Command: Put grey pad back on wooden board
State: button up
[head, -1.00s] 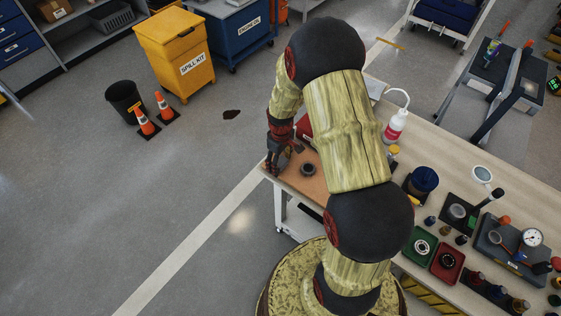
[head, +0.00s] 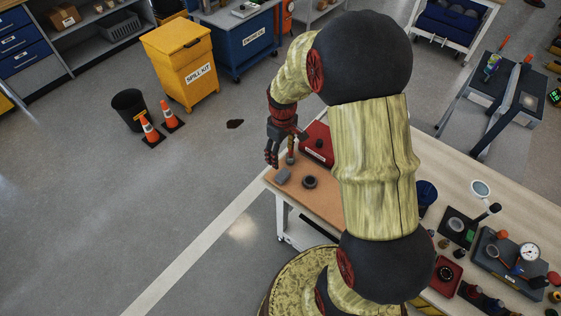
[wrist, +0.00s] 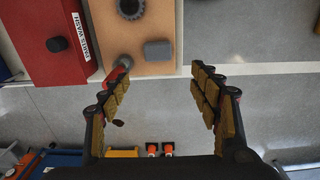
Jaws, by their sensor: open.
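The grey pad (head: 282,176) is a small grey block lying on the brown wooden board (head: 325,200), close to its outer left edge. It also shows in the wrist view (wrist: 158,50), near the board's edge, with nothing gripping it. My gripper (head: 271,158) is above the board's left corner, apart from the pad. In the wrist view my gripper (wrist: 160,85) has its fingers spread wide and empty, with the pad beyond the gap between the tips.
A dark ring (head: 309,182) lies on the board beside the pad. A red parts wash box (head: 318,145) stands behind it, with a small upright item (head: 291,150) near my gripper. Open floor lies left of the table; the bench's right side is crowded.

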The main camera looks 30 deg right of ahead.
jog(key=s+a+r+m+t, duration=0.1)
jog(key=s+a+r, duration=0.25)
jog(key=r, duration=0.35)
jog(key=s+a+r+m+t, duration=0.1)
jog(key=s+a+r, duration=0.25)
jog(key=r, duration=0.45)
jog(key=s+a+r+t, duration=0.2)
jog(key=s+a+r, duration=0.15)
jog(key=r, duration=0.35)
jog(key=s+a+r+m, duration=0.1)
jog(key=s+r, duration=0.1)
jog(key=s, duration=0.2)
jog(key=s+a+r+t, duration=0.1)
jog(key=s+a+r, duration=0.1)
jog(key=s, duration=0.3)
jog(key=shift+s+r+m, duration=0.2)
jog(key=shift+r+m, duration=0.05)
jog(key=shift+m, duration=0.15)
